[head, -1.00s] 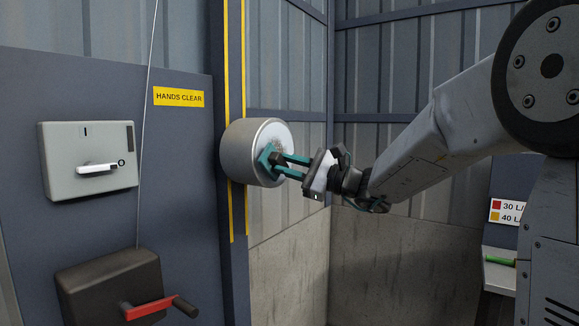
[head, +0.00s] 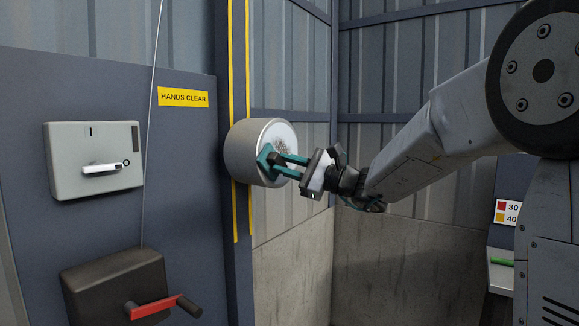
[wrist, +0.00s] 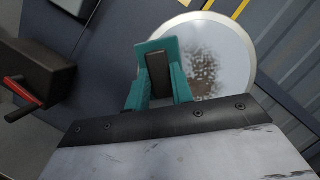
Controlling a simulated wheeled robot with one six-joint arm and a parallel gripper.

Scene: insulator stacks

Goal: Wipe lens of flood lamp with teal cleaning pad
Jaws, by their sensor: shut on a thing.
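The flood lamp (head: 248,152) is a grey drum on the dark post, its round lens facing right. The pale lens (wrist: 232,55) has a dark speckled smudge (wrist: 203,72) left of its middle in the wrist view. My gripper (head: 284,160) has teal fingers and is shut on the teal cleaning pad (head: 265,158). The pad (wrist: 153,45) has a dark block on its back, between the fingers in the wrist view. The pad is at the lens's lower left part in the head view, beside the smudge. I cannot tell whether it touches the glass.
A grey switch box (head: 65,165) with a white handle is on the blue panel at left. Below it is a dark box (head: 105,285) with a red crank (head: 150,307). A thin cable hangs between. A green item (head: 502,262) lies on a ledge at right.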

